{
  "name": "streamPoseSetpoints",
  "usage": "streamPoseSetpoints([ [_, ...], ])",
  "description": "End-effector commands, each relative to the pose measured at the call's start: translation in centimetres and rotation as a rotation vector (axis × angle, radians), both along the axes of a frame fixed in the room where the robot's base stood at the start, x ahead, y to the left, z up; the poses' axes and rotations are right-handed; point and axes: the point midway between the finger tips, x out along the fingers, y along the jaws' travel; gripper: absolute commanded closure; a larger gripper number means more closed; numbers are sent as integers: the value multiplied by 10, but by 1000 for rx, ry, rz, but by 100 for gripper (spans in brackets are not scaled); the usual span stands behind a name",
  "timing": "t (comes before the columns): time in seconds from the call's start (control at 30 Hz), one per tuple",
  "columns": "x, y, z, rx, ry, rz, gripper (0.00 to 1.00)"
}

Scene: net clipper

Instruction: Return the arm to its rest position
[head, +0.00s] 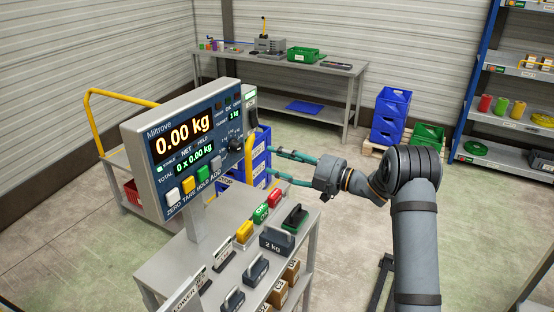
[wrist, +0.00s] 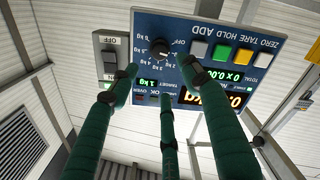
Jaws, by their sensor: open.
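My gripper (head: 270,161) is at the right side of the scale console (head: 150,185), with its green fingers pointing left. The fingers are spread apart, with nothing between them. In the wrist view my gripper (wrist: 160,85) has three green fingers reaching toward the console panel (wrist: 240,35). A black rotary knob (wrist: 160,48) and a grey switch box (wrist: 110,55) marked OFF lie beyond the fingertips. I cannot tell whether a fingertip touches the panel. The console's main display (head: 184,134) reads 0.00 kg. My arm is bent, coming from the lower right.
Below the console, a grey table (head: 165,275) holds dark weights (head: 277,241), coloured blocks (head: 244,232) and small brown boxes (head: 277,292). A yellow-railed cart (head: 92,115) and blue bins (head: 262,150) stand behind. A workbench (head: 335,67), blue crates (head: 390,115) and shelves (head: 515,70) line the back.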

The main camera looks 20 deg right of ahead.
Motion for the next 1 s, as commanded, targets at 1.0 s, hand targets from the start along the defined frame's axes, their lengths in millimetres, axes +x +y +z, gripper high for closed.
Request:
streamPoseSetpoints([
  [1.0, 88, 83, 1, -22, -21, -1, 53],
])
